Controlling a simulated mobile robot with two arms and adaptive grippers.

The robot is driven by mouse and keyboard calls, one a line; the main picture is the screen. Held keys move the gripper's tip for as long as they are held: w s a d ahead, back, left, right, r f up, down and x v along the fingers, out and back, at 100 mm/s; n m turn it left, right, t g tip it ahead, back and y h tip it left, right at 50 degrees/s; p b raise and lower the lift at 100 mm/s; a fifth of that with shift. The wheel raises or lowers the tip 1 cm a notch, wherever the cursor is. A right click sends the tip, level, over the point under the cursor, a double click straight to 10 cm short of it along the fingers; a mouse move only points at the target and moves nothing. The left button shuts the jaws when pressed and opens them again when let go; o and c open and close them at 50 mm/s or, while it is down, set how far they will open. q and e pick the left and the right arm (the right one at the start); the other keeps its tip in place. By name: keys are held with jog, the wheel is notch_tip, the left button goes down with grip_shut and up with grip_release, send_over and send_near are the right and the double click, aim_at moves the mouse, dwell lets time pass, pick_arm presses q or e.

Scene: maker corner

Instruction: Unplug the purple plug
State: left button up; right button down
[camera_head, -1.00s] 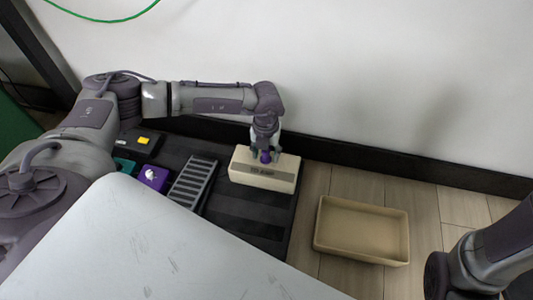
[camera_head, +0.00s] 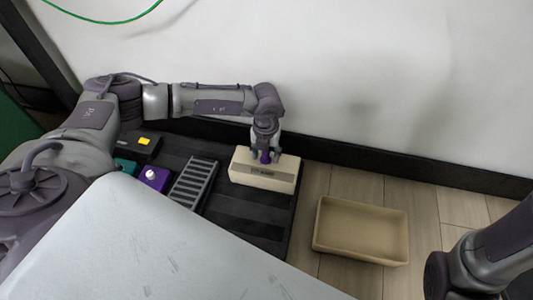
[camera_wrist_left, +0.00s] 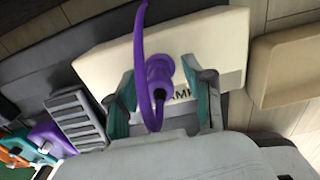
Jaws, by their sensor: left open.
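The purple plug (camera_wrist_left: 160,72) stands in the top of a cream box (camera_head: 246,177) with lettering on its side. Its purple cable arcs up and over in the left wrist view. The plug also shows as a small purple spot under the gripper in the head view (camera_head: 265,156). My left gripper (camera_wrist_left: 163,100) is open, with its two teal-padded fingers on either side of the plug and its cable, apparently apart from them. The fingertips are close above the cream box (camera_wrist_left: 100,65). Only part of my right arm shows at the right edge; its gripper is out of view.
The box sits on a black pedalboard (camera_head: 245,228) with a grey slatted pedal (camera_head: 193,184), a purple pedal (camera_head: 154,178), a teal pedal (camera_head: 126,165) and a black pedal with a yellow patch (camera_head: 144,141). An empty beige tray (camera_head: 318,240) lies on the floor to the right. A wall stands behind.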

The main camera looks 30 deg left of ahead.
pick_arm(q)
jog(key=shift+p, duration=0.3)
grip_shut()
dwell(0.5)
jog(key=shift+r, duration=0.1)
